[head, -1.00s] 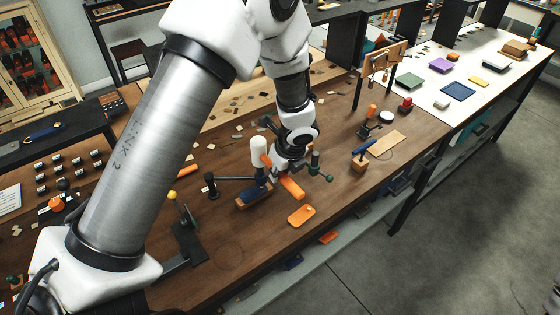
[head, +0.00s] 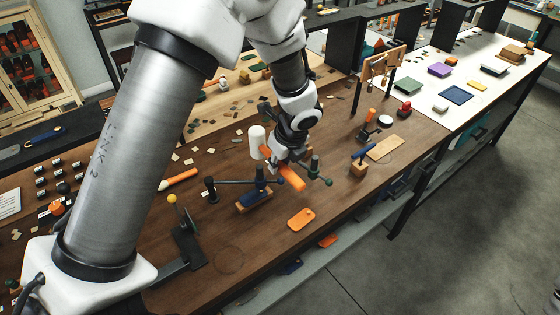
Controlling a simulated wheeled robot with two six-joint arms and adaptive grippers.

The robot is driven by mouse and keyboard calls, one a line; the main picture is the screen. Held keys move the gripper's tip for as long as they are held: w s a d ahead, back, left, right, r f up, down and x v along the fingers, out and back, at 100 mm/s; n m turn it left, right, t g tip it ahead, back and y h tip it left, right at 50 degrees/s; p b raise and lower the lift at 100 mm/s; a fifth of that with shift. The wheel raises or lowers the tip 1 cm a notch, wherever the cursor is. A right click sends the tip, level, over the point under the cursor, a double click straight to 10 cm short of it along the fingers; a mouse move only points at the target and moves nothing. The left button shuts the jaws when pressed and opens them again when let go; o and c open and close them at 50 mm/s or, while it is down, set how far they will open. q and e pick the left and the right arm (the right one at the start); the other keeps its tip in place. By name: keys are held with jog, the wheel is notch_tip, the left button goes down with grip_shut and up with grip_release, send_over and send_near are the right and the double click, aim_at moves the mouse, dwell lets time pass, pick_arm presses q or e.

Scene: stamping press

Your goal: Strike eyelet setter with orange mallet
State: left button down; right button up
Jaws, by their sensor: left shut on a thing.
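My left gripper (head: 287,163) is shut on the orange handle (head: 292,178) of the mallet, over the workbench. The mallet's pale cylindrical head (head: 257,142) stands upright at the handle's left end. Below the head, a dark upright post (head: 260,178), which looks like the eyelet setter, stands on a blue strip (head: 253,200) on a tan block. The head appears above the post with a visible gap. The gripper's fingertips are partly hidden by the mallet and wrist. My right gripper is out of view.
A green-knobbed tool (head: 315,166) stands close right of the mallet. A dark knobbed post (head: 211,189) stands to the left. An orange tag (head: 301,218) lies near the front edge. A yellow-knobbed lever tool (head: 184,228) stands front left.

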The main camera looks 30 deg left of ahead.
pick_arm(q)
jog(key=f, duration=0.3)
jog(key=shift+w, duration=0.3)
jog(key=r, duration=0.3)
jog(key=s+r, duration=0.1)
jog(key=r, duration=0.1)
jog(key=shift+r, duration=0.35)
jog(key=shift+w+r, duration=0.1)
jog(key=shift+r, duration=0.1)
jog(key=shift+w+f, duration=0.1)
jog(key=shift+w, duration=0.1)
